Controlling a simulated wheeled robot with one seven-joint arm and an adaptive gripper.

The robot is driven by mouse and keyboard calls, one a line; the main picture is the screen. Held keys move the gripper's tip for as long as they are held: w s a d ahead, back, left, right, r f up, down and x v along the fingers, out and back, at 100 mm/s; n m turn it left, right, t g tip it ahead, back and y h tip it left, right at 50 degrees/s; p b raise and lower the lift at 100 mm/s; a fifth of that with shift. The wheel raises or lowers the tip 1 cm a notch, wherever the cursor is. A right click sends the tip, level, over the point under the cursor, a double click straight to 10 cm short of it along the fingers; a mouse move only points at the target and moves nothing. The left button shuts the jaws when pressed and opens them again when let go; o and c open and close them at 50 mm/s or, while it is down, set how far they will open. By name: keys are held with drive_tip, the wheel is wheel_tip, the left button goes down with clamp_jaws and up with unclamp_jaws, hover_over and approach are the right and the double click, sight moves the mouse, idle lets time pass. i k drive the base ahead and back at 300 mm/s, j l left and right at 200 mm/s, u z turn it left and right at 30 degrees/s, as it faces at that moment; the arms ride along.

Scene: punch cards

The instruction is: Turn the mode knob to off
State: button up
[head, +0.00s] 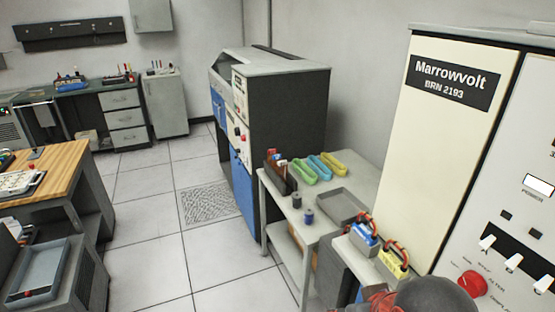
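A round red knob (473,284) sits low on the white front panel of the tall Marrowvolt cabinet, at the right edge of the head view. Small lettering runs around it, too small to read surely, so I cannot confirm that it is the mode knob or tell which position it points to. A smaller red knob (243,137) shows on the blue and grey machine farther back. My gripper is not in view. A dark rounded shape at the bottom edge, left of the red knob, appears to be part of my arm.
White switches (514,262) and a lit POWER window (538,186) are on the cabinet panel (520,150). A grey table (362,180) with coloured trays, spools and a grey tray stands left of it. A wooden-topped bench (50,165) is at the far left. The tiled floor (150,240) between is clear.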

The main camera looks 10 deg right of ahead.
sight(472, 282)
drive_tip(key=z, duration=0.5)
drive_tip(key=k+z, duration=0.1)
drive_tip(key=z, duration=0.9)
drive_tip(key=l+z, duration=0.1)
drive_tip(key=z, duration=0.9)
drive_tip(key=l+z, duration=0.1)
drive_tip(key=z, duration=0.4)
drive_tip(key=j+u, duration=0.1)
drive_tip(key=u, duration=0.3)
drive_tip(key=j+u, duration=0.1)
drive_tip(key=u, duration=0.25)
drive_tip(key=j+u, duration=0.15)
drive_tip(key=u, duration=0.25)
drive_tip(key=j+u, duration=0.1)
drive_tip(key=u, duration=0.25)
drive_tip(key=k+j+z, duration=0.4)
drive_tip(key=k, duration=0.3)
drive_tip(key=j, duration=0.1)
